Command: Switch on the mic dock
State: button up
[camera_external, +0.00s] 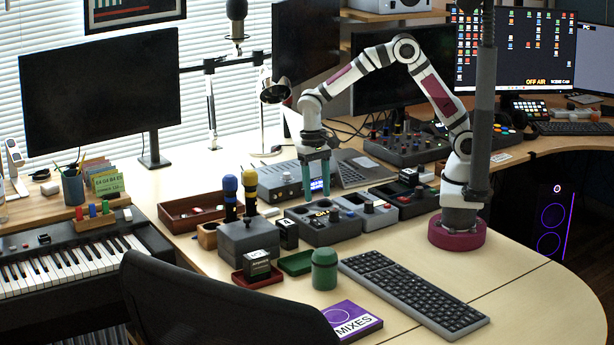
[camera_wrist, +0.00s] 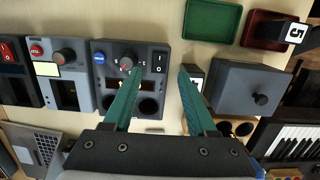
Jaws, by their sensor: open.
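The likely mic dock is a dark grey unit (camera_wrist: 116,87) with a blue button, a round knob, a small display and two round holes; I cannot read a name on it. A black rocker switch (camera_wrist: 159,62) with white marks sits at its right side; its position is unclear. The unit also shows in the external view (camera_external: 325,231), in the middle of the desk. My gripper (camera_external: 318,190) points down above this unit, with teal fingers. In the wrist view my gripper (camera_wrist: 160,74) is open and empty, its fingertips framing the rocker area from above.
Similar panels (camera_wrist: 60,76) stand close on one side, a grey box with a knob (camera_wrist: 245,90) on the other. Upright yellow- and blue-topped microphones (camera_external: 250,180) stand near the box. A green tray (camera_wrist: 212,20), a green jar (camera_external: 324,270) and a keyboard (camera_external: 415,292) lie in front.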

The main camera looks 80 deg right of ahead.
notch_tip(320, 180, up, 8)
jog(key=shift+w+d+r, duration=0.25)
jog(key=shift+w+d, duration=0.15)
